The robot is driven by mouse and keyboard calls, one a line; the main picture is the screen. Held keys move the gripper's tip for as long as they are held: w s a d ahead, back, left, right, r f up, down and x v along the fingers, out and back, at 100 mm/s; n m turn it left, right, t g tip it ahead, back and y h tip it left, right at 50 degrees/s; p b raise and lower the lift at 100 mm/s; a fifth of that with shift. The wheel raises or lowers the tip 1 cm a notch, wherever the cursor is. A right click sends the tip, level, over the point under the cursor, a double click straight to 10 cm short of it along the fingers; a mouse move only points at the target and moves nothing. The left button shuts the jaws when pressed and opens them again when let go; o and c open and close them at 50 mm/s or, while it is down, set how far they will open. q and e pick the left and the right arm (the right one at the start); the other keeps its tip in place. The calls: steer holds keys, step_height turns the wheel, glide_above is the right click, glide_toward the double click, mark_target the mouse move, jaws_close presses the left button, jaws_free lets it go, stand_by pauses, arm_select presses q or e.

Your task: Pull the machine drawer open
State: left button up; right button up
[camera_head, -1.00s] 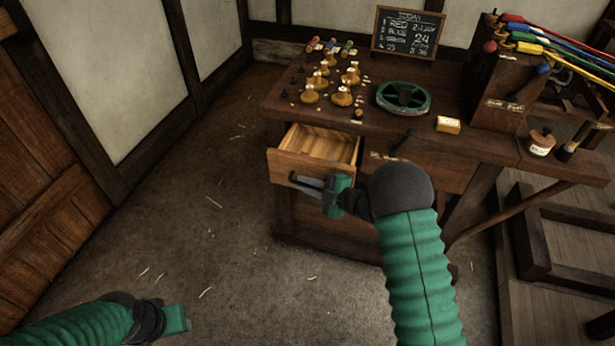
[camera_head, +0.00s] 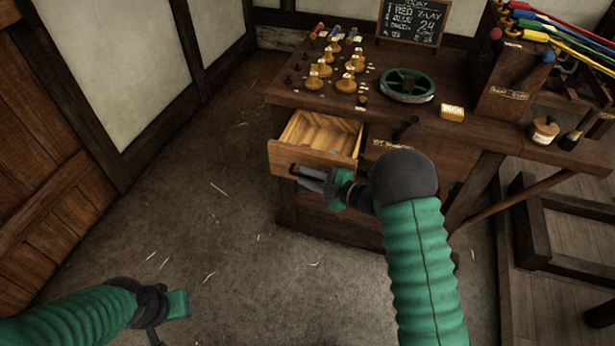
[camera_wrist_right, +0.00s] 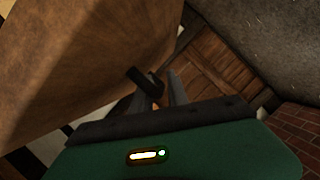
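The wooden machine drawer (camera_head: 314,156) stands pulled out of the bench front, its pale inside showing from above. Its dark handle (camera_head: 294,169) is on the drawer front; it also shows in the right wrist view (camera_wrist_right: 146,80). My right gripper (camera_head: 311,180) is at the handle, with its two grey fingers apart and a gap between them in the right wrist view (camera_wrist_right: 164,92). The handle's end lies close by the fingers; contact is unclear. My left gripper (camera_head: 168,318) is low at the left, away from the bench, its fingers mostly hidden.
The wooden bench (camera_head: 450,150) carries several bobbins, a green wheel (camera_head: 407,86), a yellow block (camera_head: 452,113) and a chalkboard (camera_head: 413,22). A crank (camera_head: 406,127) sits right of the drawer. Coloured ropes run at upper right. The floor before the drawer is clear.

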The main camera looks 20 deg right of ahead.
steer(key=p+v, duration=0.3)
steer(key=v, duration=1.3)
steer(key=shift+s+d, duration=0.3)
steer(key=shift+f, duration=0.1)
